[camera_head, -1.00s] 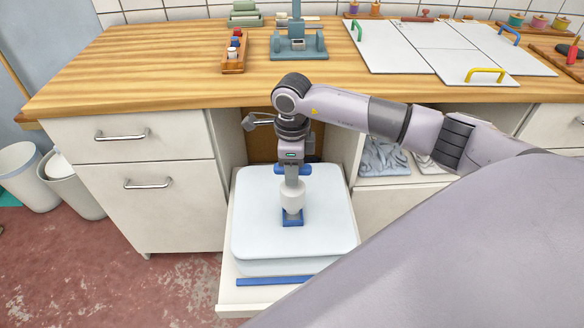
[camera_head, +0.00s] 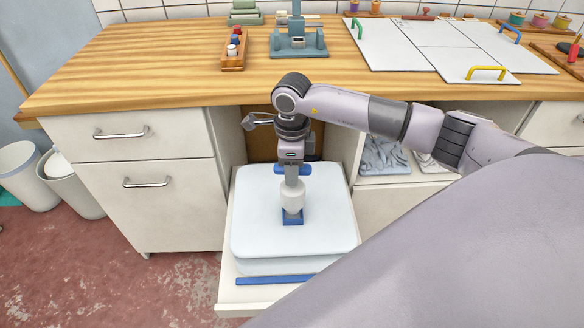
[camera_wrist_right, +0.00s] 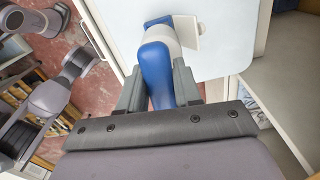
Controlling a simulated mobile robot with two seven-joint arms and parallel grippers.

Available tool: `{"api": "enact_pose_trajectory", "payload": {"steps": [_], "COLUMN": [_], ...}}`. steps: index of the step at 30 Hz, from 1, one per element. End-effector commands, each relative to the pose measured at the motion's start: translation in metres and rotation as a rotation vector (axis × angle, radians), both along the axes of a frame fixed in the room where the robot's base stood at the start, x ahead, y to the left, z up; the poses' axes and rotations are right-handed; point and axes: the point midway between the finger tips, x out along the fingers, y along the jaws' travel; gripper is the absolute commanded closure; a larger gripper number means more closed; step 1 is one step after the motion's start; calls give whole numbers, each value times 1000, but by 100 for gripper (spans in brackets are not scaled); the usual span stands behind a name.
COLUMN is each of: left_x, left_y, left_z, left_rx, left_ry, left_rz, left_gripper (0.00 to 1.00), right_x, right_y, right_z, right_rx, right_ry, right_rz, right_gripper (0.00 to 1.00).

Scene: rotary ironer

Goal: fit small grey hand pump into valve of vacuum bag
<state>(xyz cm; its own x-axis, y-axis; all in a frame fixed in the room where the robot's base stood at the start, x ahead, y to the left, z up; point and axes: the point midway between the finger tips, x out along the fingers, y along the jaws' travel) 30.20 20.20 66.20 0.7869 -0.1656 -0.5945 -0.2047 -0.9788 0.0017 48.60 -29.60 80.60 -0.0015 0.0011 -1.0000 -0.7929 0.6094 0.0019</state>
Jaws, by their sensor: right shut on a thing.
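The pale vacuum bag (camera_head: 255,240) lies as a thick, smooth pad on the pulled-out white shelf. The small hand pump (camera_head: 292,199), with a light grey body and blue handle, stands upright over the bag's middle. A blue square piece (camera_head: 292,218) shows at the pump's lower end; I cannot tell whether it is the valve, or whether the pump is seated. My right gripper (camera_head: 292,166) points down and is shut on the pump's blue handle. In the right wrist view, the handle (camera_wrist_right: 155,72) is between the fingers (camera_wrist_right: 160,88).
A blue strip (camera_head: 275,280) lies at the shelf's front edge. The wooden counter (camera_head: 150,62) is above and behind, with drawers (camera_head: 125,135) at left. Folded cloths (camera_head: 383,157) lie in an open compartment at right. Bins (camera_head: 70,187) stand on the floor at left.

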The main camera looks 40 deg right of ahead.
Motion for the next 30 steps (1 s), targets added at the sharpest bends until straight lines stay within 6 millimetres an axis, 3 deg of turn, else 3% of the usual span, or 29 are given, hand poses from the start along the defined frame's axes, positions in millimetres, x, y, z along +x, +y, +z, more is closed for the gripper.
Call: {"api": "enact_pose_trajectory", "payload": {"steps": [30], "left_x": [0], "left_y": [0], "left_z": [-13], "left_rx": [0], "left_ry": [1], "left_rz": [0], "left_gripper": [52], "right_x": [1], "right_y": [0], "right_z": [-15], "right_rx": [0], "right_ry": [-1], "right_rz": [0], "right_gripper": [100]}}
